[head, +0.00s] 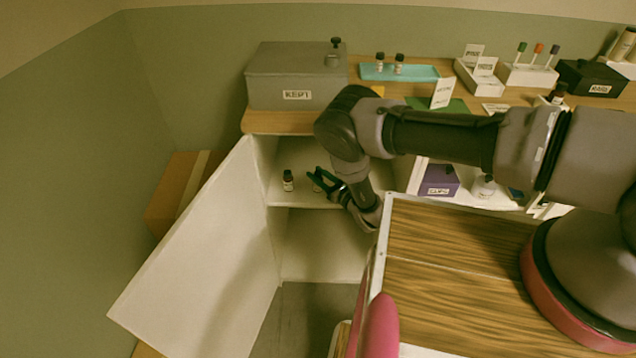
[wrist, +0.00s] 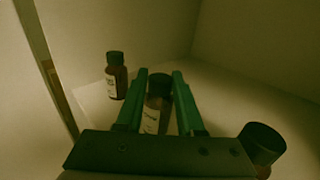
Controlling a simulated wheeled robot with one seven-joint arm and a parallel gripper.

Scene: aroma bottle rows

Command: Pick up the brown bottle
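A brown bottle (wrist: 153,102) with a dark cap and pale label stands between the two green fingers of my gripper (wrist: 160,88) in the wrist view. The fingers are apart on either side of it; I cannot tell if they touch it. A second dark brown bottle (wrist: 116,82) with a white label stands to the left, clear of the fingers. It appears in the head view as a small bottle (head: 288,182) on the cabinet shelf. My gripper (head: 317,180) reaches into this open cabinet. A third dark-capped bottle (wrist: 262,146) is close at the right, partly cut off.
The open white cabinet door (head: 205,255) stands on the left, and the shelf (head: 300,200) has walls close around my gripper. A grey box (head: 295,78) and a teal tray (head: 418,74) with small bottles sit on the counter above. A purple box (head: 438,182) is in the neighbouring compartment.

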